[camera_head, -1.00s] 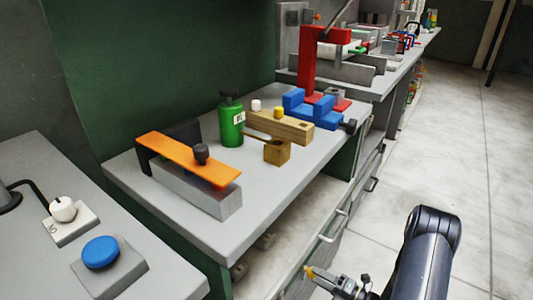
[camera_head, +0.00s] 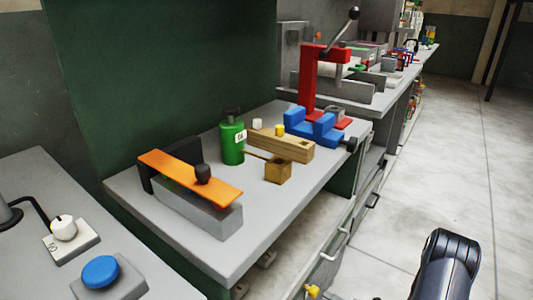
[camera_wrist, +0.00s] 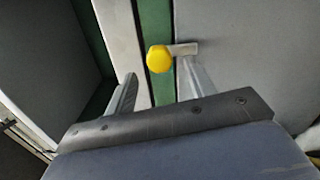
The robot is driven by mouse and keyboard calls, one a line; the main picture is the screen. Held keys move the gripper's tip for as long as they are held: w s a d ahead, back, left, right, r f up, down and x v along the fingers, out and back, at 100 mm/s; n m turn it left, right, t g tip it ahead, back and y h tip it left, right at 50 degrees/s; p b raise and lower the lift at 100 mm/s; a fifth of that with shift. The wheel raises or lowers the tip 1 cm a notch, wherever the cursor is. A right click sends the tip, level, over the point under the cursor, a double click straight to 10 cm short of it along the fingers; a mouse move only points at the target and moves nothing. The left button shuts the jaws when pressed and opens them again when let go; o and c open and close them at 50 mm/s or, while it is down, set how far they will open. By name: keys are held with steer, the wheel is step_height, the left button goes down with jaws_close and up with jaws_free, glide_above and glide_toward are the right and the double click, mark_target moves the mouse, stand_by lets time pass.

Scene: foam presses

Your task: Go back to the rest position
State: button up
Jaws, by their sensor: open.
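My gripper (camera_wrist: 158,72) is open in the wrist view, its two grey fingers spread. A round yellow piece (camera_wrist: 158,58) shows at the tip of the right finger; I cannot tell whether it is part of the finger. Nothing else shows between the fingers. In the head view my arm is at the bottom right, in front of the bench (camera_head: 240,251).
On the bench stand an orange-topped press (camera_head: 190,178), a green bottle (camera_head: 232,143), a wooden block (camera_head: 285,146), a small wooden cube (camera_head: 278,171) and a red-and-blue press (camera_head: 310,85). A blue button (camera_head: 101,270) is at lower left. The floor (camera_head: 430,180) at right is clear.

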mark_target(317, 294)
steer(key=v, duration=0.7)
steer(key=b+x, duration=0.1)
steer(key=x, duration=1)
steer(key=shift+w+a, duration=0.1)
steer(key=shift+a, duration=0.2)
steer(key=n, duration=0.4)
steer(key=shift+d+b, duration=0.15)
steer(key=shift+b, duration=0.2)
steer(key=n, duration=0.5)
steer(key=shift+b, duration=0.4)
steer(key=n, duration=0.4)
steer(key=shift+n+b, duration=0.3)
steer(key=shift+b, duration=0.05)
steer(key=shift+n, duration=2.3)
